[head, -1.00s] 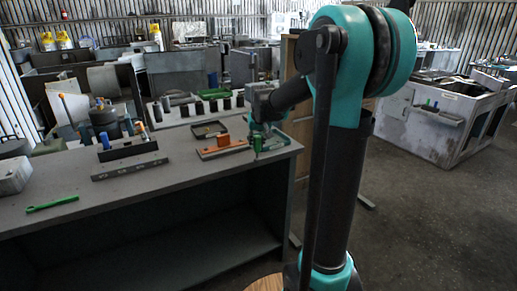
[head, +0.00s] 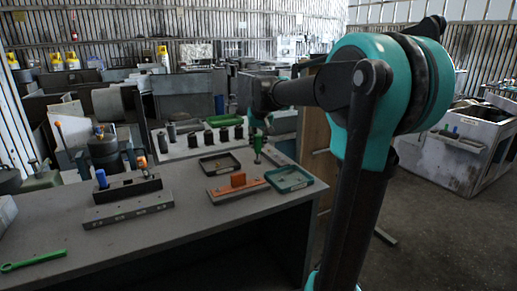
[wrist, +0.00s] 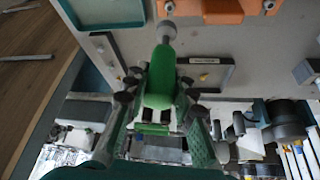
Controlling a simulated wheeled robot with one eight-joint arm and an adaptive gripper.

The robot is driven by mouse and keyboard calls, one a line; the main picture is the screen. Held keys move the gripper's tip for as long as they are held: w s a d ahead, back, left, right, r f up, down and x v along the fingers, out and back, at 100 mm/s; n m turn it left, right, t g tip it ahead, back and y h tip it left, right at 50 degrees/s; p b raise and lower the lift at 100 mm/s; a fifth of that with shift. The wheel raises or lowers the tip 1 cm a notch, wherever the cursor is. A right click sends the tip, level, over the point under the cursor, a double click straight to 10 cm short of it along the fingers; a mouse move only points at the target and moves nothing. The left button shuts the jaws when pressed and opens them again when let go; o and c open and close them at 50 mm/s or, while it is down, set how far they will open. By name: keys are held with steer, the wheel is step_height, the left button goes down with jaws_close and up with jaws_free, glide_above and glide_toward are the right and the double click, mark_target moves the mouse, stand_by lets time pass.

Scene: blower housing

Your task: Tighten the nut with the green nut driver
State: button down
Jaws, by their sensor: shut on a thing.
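My gripper (wrist: 158,108) is shut on the green nut driver (wrist: 163,68), around its handle. The driver's grey round socket end points to the top of the wrist view. In the head view the driver (head: 257,150) hangs upright from my gripper (head: 258,126), beyond the teal tray. The orange block (head: 238,180) stands on an orange-red base plate on the bench. In the wrist view the orange fixture (wrist: 212,10) lies at the top edge, close to the socket end in the picture, with small round metal parts on it. I cannot tell which is the nut.
The teal tray (head: 290,188) and a dark tray (head: 220,168) flank the fixture on the grey bench (head: 150,235). A dark tool holder (head: 128,187) and a green wrench (head: 35,261) are at left. A row of dark cylinders stands behind. Clear bench lies in front.

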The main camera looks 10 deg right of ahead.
mark_target(257, 159)
steer(key=shift+w+f, duration=0.15)
steer(key=shift+f, duration=2.65)
steer(key=shift+f, duration=0.3)
steer(key=n+y, duration=0.2)
steer(key=n, duration=0.3)
steer(key=shift+g, duration=0.3)
steer(key=n+g+y, duration=0.1)
steer(key=n, duration=0.1)
steer(key=n+y, duration=0.1)
steer(key=n, duration=0.2)
steer(key=shift+n+g, duration=0.3)
steer(key=shift+g, duration=0.1)
steer(key=n, duration=0.2)
steer(key=n+g+y, duration=0.1)
steer(key=n, duration=0.1)
steer(key=shift+a+g, duration=0.1)
steer(key=shift+g, duration=0.2)
steer(key=n+g, duration=0.1)
steer(key=n, duration=0.2)
steer(key=shift+n+g, duration=0.3)
steer(key=shift+n, duration=0.1)
